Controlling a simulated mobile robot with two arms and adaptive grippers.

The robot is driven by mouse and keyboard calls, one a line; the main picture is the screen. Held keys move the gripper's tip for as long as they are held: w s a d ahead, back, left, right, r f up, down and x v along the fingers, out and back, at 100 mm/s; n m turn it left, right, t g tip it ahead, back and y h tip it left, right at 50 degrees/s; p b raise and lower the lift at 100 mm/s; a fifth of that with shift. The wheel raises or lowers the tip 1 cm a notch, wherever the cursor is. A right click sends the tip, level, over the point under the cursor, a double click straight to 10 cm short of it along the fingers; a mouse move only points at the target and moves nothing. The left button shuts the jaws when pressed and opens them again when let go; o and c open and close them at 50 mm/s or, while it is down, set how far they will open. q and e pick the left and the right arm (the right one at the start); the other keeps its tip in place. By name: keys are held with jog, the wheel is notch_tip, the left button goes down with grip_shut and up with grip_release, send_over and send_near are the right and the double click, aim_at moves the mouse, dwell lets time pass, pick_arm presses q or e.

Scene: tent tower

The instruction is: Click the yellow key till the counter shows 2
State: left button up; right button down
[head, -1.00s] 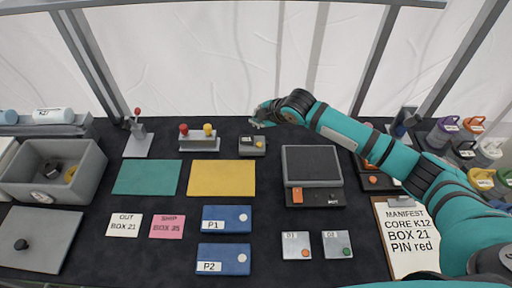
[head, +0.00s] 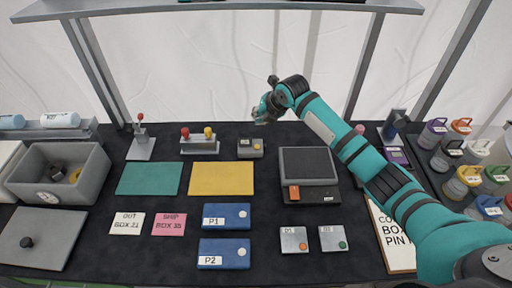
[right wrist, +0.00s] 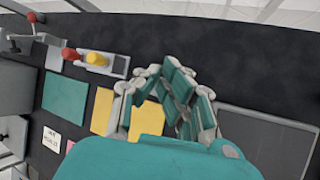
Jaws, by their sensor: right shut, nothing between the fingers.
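The yellow key (head: 208,132) stands beside a red key (head: 185,133) on a small grey stand (head: 200,148) at the back of the table. Both keys also show in the right wrist view, the yellow one (right wrist: 97,60) to the right of the red one (right wrist: 70,54). A small grey box (head: 250,148) with a little window is right of the stand; I cannot read any figure on it. My right gripper (head: 262,116) is shut and empty, above and behind that box, to the right of the yellow key and apart from it. My left gripper is out of view.
A yellow mat (head: 221,179) and a green mat (head: 149,179) lie in front of the stand. A lever on a plate (head: 141,146) is to its left. A dark-screened device (head: 307,165) is to the right. A grey shelf bar (head: 220,8) crosses above the back.

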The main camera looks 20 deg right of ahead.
jog(key=shift+f, duration=0.1)
jog(key=b, duration=0.6)
send_over(258, 145)
notch_tip(258, 145, down, 7)
jog(key=shift+w+d+r, duration=0.1)
jog(key=shift+f+b, duration=0.55)
jog(key=shift+f, duration=0.35)
jog(key=shift+f, duration=0.15)
dwell(0.3)
jog(key=shift+f, duration=0.25)
jog(key=shift+f+b, duration=0.4)
jog(key=shift+f, duration=0.15)
dwell(0.7)
jog(key=shift+r, duration=0.1)
jog(key=shift+r+p, duration=0.85)
jog(key=shift+r, duration=0.1)
